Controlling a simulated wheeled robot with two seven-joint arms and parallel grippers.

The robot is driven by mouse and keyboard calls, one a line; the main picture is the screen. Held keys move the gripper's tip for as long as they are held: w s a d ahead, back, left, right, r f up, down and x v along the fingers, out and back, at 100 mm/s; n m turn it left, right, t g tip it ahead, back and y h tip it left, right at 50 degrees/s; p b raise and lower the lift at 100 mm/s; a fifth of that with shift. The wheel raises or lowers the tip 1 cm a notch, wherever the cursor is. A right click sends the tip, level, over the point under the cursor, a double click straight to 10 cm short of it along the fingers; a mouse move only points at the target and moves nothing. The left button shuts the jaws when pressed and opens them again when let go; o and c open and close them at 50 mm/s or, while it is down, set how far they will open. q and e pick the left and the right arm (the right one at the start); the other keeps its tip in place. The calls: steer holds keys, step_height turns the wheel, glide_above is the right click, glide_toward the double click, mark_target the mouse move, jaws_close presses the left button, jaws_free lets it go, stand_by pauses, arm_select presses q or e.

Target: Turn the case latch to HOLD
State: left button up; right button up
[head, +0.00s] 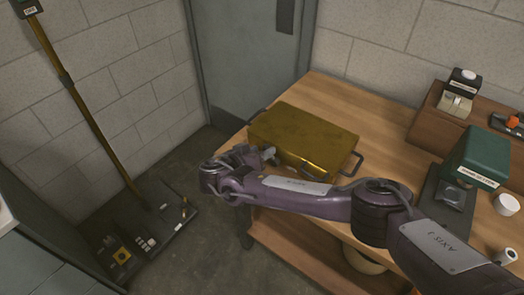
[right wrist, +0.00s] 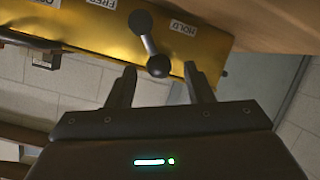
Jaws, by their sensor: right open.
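The brass-coloured case (head: 305,138) lies on the wooden table, and its front face also shows upside down in the right wrist view (right wrist: 85,30). On that face is the latch (right wrist: 149,44), a grey lever with a dark round end. The lever end hangs down in the picture, with the HOLD label (right wrist: 183,27) to its right and the FREE label (right wrist: 103,4) to its left. My right gripper (right wrist: 161,70) is open, its two fingers on either side of the lever end in the picture. Contact cannot be told. In the head view my right arm hides part of the case front.
The wooden table (head: 335,95) holds a green box (head: 476,155) and small white items at the right. A raised shelf (head: 430,118) stands behind them.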

steer(key=b+v, duration=0.1)
steer(key=v, duration=0.5)
steer(key=shift+s+a, duration=0.15)
steer(key=shift+s, duration=0.1)
steer(key=shift+r, duration=0.1)
